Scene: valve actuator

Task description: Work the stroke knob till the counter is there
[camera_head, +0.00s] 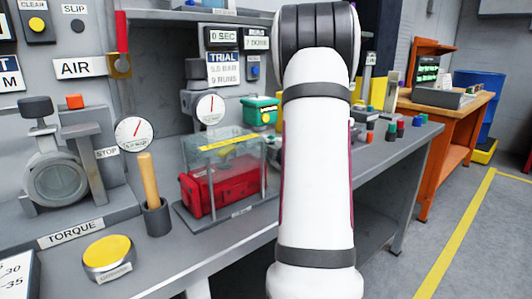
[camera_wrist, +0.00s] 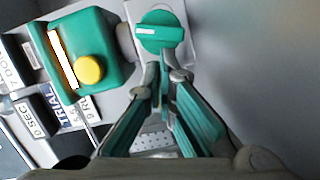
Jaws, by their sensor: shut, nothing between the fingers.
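A round green knob (camera_wrist: 160,32) with a white mark shows at the top of the wrist view. I cannot read a name on it. My gripper (camera_wrist: 163,75) is shut and empty, its fingertips just below the knob in that view; I cannot tell whether they touch it. In the head view my white arm hides the gripper and the knob. A display reading 0 SEC (camera_head: 222,37) and another small display (camera_head: 256,38) sit on the back panel; I cannot tell which is the counter.
A green box with a yellow button (camera_wrist: 88,70) is left of the knob; it also shows in the head view (camera_head: 262,110). A clear case over a red box (camera_head: 214,190), a wooden-handled tool (camera_head: 148,180) and a yellow button (camera_head: 108,252) stand on the bench.

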